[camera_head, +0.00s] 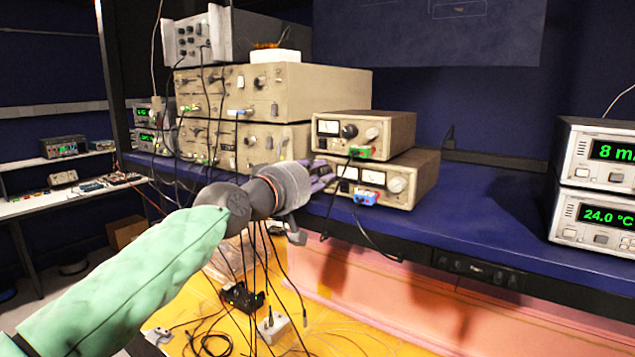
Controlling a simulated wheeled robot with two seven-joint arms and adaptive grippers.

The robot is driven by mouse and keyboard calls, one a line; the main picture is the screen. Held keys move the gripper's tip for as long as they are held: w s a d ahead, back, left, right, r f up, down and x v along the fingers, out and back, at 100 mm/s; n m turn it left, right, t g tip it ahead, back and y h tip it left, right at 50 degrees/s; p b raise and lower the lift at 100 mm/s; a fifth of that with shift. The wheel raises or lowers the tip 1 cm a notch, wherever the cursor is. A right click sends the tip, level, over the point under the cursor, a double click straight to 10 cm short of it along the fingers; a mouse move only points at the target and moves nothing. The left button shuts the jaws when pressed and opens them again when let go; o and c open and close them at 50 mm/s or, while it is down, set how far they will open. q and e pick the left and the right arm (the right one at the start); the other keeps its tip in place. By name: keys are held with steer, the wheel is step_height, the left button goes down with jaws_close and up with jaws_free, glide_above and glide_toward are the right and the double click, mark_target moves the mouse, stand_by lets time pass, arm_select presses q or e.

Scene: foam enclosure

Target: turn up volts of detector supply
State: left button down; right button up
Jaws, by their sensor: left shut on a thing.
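Two beige supply units stand stacked on the blue bench in the middle of the view. The upper supply (385,121) has a meter, a dark knob (349,131) and a light knob. The lower supply (424,178) has two meters (373,177) and a light knob (397,185) at its right. I cannot read which one is the detector supply. My left gripper (325,176) is at the left end of the lower supply's front. It is shut on a small part there, likely a knob, which the fingers hide. My right gripper is not in view.
Larger beige instruments (316,92) with cables stand behind my left arm. Black leads hang from the bench front around my wrist. A green plug (360,152) and a blue plug (366,198) stick out from the supplies. Displays (603,150) stand at right; bench between is clear.

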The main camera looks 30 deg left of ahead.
arm_select(q)
steer(key=shift+f+m+b, duration=0.2)
steer(key=shift+m+b, duration=0.25)
steer(key=shift+m, duration=0.45)
steer(key=c, duration=1.1)
jaws_free()
steer(key=shift+r, duration=0.1)
steer(key=shift+o, duration=0.2)
steer(key=shift+s, duration=0.1)
steer(key=s, duration=1.1)
steer(key=shift+s+a, duration=0.35)
steer(key=shift+r, duration=0.1)
